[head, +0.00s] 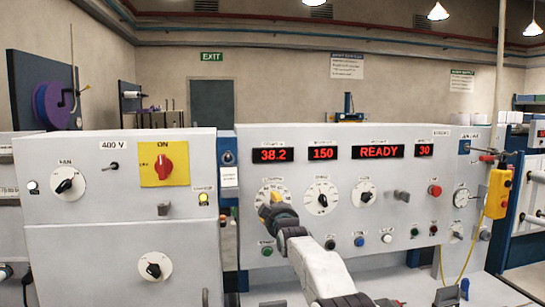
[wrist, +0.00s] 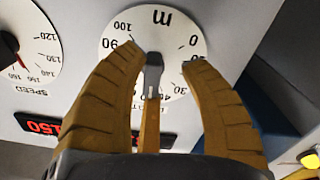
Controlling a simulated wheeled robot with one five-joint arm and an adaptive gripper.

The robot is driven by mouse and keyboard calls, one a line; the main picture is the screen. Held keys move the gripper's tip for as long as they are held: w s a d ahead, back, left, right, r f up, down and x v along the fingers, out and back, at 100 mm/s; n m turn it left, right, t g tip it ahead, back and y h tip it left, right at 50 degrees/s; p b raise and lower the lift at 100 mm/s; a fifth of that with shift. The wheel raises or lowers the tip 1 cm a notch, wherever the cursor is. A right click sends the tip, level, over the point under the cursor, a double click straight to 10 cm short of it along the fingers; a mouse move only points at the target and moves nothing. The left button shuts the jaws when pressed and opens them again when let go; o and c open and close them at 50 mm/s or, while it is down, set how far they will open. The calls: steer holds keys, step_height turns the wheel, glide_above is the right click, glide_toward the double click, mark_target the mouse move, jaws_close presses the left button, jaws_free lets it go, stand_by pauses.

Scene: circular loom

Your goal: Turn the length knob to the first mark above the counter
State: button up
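The length dial (wrist: 114,38) is a round white plate marked "m" with numbers around its rim, seen upside down in the wrist view. The fingers are open, with a visible gap on each side of the knob. Which number the knob points to is unclear. In the head view my gripper (head: 265,212) covers most of this dial (head: 272,185). The counter (head: 272,155) above it shows 38.2 in red.
The speed dial (head: 322,196) is just right of my gripper, with another dial (head: 364,193) beyond it. Red displays read 150, READY and 30. Small buttons (head: 330,244) sit below the dials. A yellow pendant (head: 498,193) hangs at the right.

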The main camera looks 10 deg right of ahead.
steer(key=shift+d, duration=0.25)
steer(key=s+b, duration=0.7)
steer(key=b, duration=0.2)
steer(key=shift+o, duration=0.3)
steer(key=shift+d+r, duration=0.1)
